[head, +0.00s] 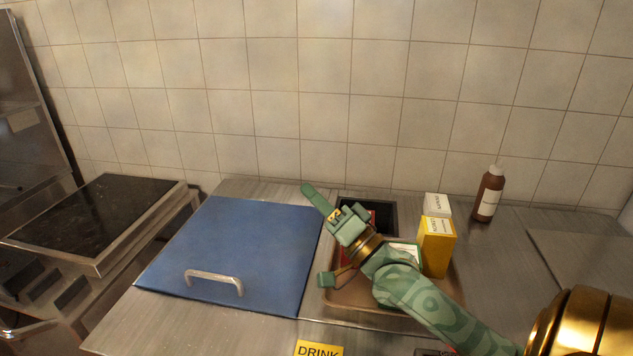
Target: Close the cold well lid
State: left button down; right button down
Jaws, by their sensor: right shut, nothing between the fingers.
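A flat blue panel (245,240), which looks like the cold well lid, lies on the steel counter at left of centre. Its metal handle (214,277) is near its front edge. A dark rectangular opening (383,213), apparently the well, is to the right of the lid, partly hidden by my right gripper. My right gripper (309,190) is shut and empty. Its green fingertips point up and left, near the lid's right back corner; I cannot tell if they touch it. My left gripper is not in view.
A brown tray (358,298) behind my right arm holds a yellow carton (437,248). A white-topped carton (436,206) and a brown bottle (488,195) stand behind it. A grill (95,215) is at the left. A yellow "DRINK" label (318,349) is at the front.

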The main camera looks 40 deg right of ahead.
jog(key=shift+s+a+f, duration=0.1)
jog(key=shift+s+f, duration=0.05)
jog(key=shift+f, duration=0.05)
dwell(0.4)
jog(key=s+d+f+p, duration=0.1)
jog(key=s+d, duration=0.1)
jog(key=s, duration=1.2)
jog(key=shift+s+d+f, duration=0.15)
jog(key=shift+s, duration=0.1)
